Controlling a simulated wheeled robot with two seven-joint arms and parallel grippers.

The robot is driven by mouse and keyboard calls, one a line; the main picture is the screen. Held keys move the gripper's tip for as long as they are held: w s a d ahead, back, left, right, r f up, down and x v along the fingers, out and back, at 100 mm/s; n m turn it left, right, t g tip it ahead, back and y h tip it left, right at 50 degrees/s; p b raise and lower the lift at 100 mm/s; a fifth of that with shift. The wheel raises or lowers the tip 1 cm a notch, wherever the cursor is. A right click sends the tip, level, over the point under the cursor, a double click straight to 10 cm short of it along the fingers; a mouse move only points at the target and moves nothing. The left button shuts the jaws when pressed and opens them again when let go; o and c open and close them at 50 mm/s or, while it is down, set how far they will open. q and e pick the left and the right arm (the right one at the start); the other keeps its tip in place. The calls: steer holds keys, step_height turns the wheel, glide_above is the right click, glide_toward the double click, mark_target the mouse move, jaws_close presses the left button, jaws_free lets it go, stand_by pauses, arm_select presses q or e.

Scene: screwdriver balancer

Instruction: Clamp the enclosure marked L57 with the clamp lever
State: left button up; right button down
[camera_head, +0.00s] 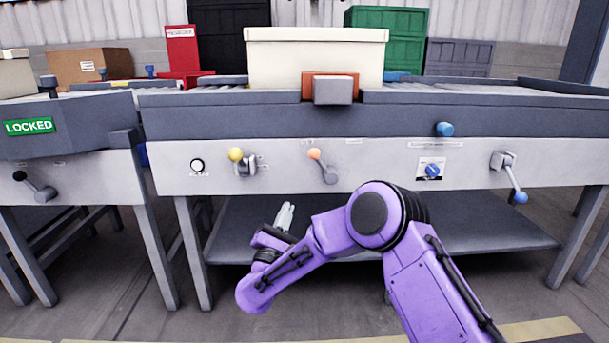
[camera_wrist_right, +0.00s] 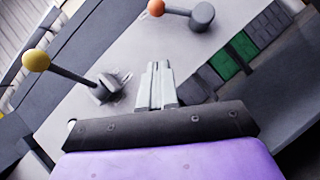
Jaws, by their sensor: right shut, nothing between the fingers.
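A large cream enclosure (camera_head: 315,60) sits on the roller bench, behind an orange-and-grey block (camera_head: 332,89) at the front edge. I cannot read an L57 mark on it. The front panel has a lever with a yellow knob (camera_head: 236,154), a lever with an orange knob (camera_head: 314,154) and a lever with a blue knob (camera_head: 520,197). Their labels are too small to read. My right gripper (camera_head: 287,208) is shut and empty, below the yellow and orange levers. In the right wrist view the fingertips (camera_wrist_right: 157,66) lie between the yellow knob (camera_wrist_right: 36,60) and orange knob (camera_wrist_right: 156,8), apart from both.
A round button (camera_head: 197,165), a blue rotary switch (camera_head: 432,171) and a blue knob (camera_head: 445,129) are on the bench. A neighbouring bench with a green LOCKED sign (camera_head: 29,127) stands left. A lower shelf (camera_head: 460,236) lies under the panel. Crates (camera_head: 388,35) stand behind.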

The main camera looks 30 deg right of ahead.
mark_target(323, 165)
arm_select(q)
steer(key=s+f+m+g+b, duration=0.1)
steer(key=b, duration=0.1)
steer(key=s+a+f+m+g+b, duration=0.1)
steer(key=shift+s+a+f+b, duration=0.2)
steer(key=shift+a+b, duration=0.1)
steer(key=shift+b, duration=0.05)
arm_select(e)
steer(key=x, duration=0.4)
steer(key=s+r+x, duration=0.1)
steer(key=x, duration=0.3)
steer(key=s+x, duration=0.1)
steer(key=x, duration=0.3)
steer(key=shift+w+d+r, duration=0.2)
steer(key=shift+d+r, duration=0.25)
steer(key=shift+r, duration=0.1)
